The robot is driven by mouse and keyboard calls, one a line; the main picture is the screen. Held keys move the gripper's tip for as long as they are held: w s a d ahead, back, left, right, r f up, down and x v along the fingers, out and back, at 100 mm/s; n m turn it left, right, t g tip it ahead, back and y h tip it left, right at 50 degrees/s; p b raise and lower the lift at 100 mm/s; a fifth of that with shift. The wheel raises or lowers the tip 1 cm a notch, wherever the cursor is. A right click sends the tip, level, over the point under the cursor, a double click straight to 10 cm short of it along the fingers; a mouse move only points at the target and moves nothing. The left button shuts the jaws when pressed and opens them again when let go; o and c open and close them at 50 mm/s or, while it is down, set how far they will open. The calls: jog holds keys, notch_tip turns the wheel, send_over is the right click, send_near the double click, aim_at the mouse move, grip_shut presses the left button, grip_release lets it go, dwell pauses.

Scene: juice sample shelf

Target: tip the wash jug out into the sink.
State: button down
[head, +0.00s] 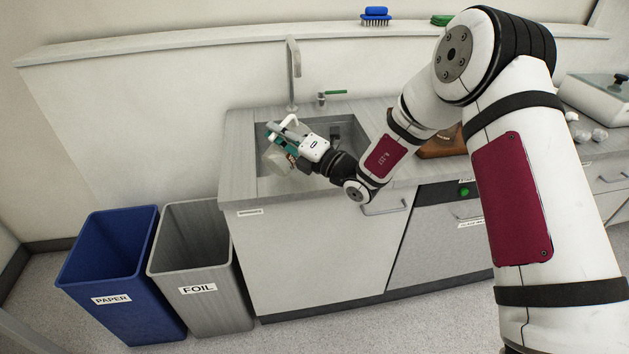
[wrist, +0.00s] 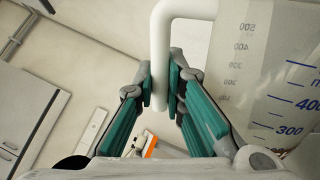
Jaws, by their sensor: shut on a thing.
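The wash jug (wrist: 270,75) is a translucent beaker with blue volume marks and a white handle (wrist: 160,55). My gripper (wrist: 162,88) is shut on that handle, its teal fingers on either side of it. In the head view my gripper (head: 286,137) holds the jug (head: 276,160) over the left part of the sink (head: 347,131). The jug looks tilted there. My gripper hides part of it, and I cannot tell whether liquid is in it or coming out.
A tall tap (head: 292,75) stands behind the sink, with a green-handled valve (head: 330,96) to its right. A brown object (head: 440,146) lies on the counter beyond my forearm. A blue paper bin (head: 110,262) and a grey foil bin (head: 197,255) stand left of the cabinet.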

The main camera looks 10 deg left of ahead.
aim_at(291, 130)
jog(key=shift+w+d+m+t+b, duration=0.15)
jog(key=shift+w+d+m+b, duration=0.1)
jog(key=shift+w+d+m, duration=0.35)
jog(key=shift+w+d+m+t+b, duration=0.15)
jog(key=shift+w+d+m+b, duration=0.2)
jog(key=shift+w+m, duration=0.45)
dwell(0.9)
jog(key=shift+w+d+m, duration=0.35)
jog(key=shift+w+m, duration=0.15)
jog(key=shift+w, duration=0.05)
dwell(0.4)
